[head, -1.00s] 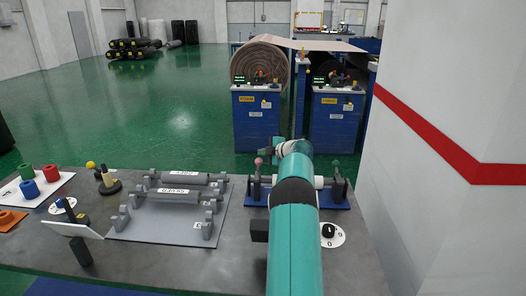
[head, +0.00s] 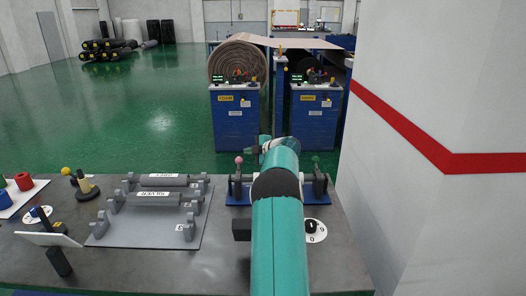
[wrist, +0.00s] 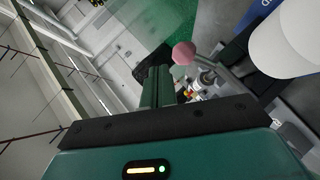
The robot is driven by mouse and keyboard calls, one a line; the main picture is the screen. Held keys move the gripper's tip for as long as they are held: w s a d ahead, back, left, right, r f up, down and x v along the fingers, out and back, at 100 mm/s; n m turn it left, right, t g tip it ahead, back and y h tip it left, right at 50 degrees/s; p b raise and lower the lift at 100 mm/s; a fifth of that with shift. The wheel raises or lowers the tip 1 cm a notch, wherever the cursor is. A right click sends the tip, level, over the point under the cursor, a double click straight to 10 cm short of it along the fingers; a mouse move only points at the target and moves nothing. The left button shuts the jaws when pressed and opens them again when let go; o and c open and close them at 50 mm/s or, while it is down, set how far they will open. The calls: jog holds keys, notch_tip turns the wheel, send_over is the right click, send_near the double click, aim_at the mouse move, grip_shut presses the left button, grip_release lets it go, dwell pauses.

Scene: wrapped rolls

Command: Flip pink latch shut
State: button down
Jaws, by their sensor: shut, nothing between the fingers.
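The pink latch is a lever with a pink ball knob (head: 238,160), standing about upright at the left end of a blue stand (head: 238,198). In the wrist view the pink knob (wrist: 184,53) is beside the dark gripper finger; I cannot tell whether they touch. A white roller (wrist: 288,38) lies across the stand, mostly hidden by my arm in the head view. My gripper (head: 257,147) is shut and empty, just right of and above the pink knob in the head view. A similar latch with a green knob (head: 315,158) stands at the right end.
A grey rack (head: 150,229) with labelled rollers is left of the stand on the grey table (head: 165,270). A dial (head: 312,229) lies to the right of my arm. A white wall (head: 430,120) with a red stripe closes off the right. Blue machines (head: 235,120) stand behind.

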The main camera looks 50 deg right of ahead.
jog(key=v, duration=1)
